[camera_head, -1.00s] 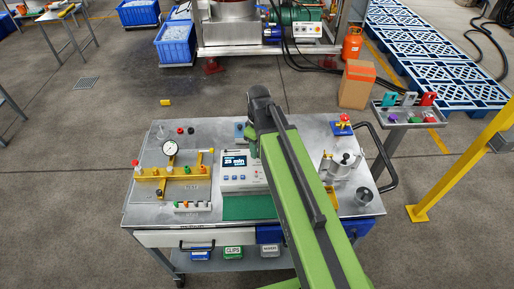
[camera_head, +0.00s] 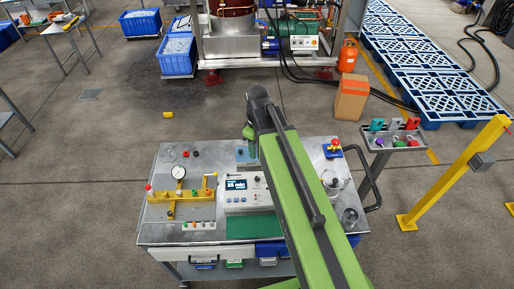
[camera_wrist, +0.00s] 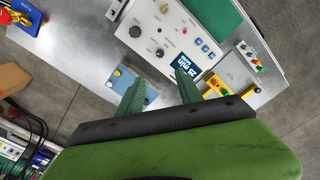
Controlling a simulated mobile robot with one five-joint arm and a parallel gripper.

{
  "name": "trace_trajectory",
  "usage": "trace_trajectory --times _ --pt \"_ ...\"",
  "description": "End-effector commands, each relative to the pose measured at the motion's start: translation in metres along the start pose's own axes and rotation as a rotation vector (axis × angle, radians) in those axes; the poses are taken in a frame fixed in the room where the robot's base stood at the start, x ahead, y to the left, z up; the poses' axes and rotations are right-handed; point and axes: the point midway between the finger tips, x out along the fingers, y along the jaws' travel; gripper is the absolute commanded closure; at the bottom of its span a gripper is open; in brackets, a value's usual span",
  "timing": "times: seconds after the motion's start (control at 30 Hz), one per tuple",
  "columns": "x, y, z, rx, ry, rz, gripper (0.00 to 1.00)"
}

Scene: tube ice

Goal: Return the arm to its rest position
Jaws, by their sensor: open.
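My green arm reaches forward over a metal cart (camera_head: 225,160) in the head view. In that view my gripper's jaws are mostly hidden by the arm. In the wrist view my gripper (camera_wrist: 165,92) has its two green fingers spread apart, with nothing between them. Below and beyond the fingers are the cart top, a white control box (camera_wrist: 165,30) with a lit display, and a blue-grey block (camera_wrist: 128,84) close to one finger. The control box also shows in the head view (camera_head: 246,193).
A yellow manifold with a gauge (camera_head: 178,173) stands on the cart's left. Metal vessels (camera_head: 335,185) are on its right. A side tray (camera_head: 391,139), a yellow post (camera_head: 452,175) and a cardboard box (camera_head: 352,97) stand to the right. Bare floor lies left of the cart.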

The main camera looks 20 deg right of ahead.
Motion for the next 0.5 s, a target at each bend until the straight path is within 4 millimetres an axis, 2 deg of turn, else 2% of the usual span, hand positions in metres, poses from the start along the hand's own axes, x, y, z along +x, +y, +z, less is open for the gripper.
trace_trajectory --times 0.33,0.43,0.5 --pt "0.003 0.0 0.0 0.0 0.0 0.0 0.57" --pt "0.025 -0.001 -0.001 -0.002 0.0 0.0 0.57" --pt "0.054 -0.004 0.001 -0.005 0.0 0.0 0.57"
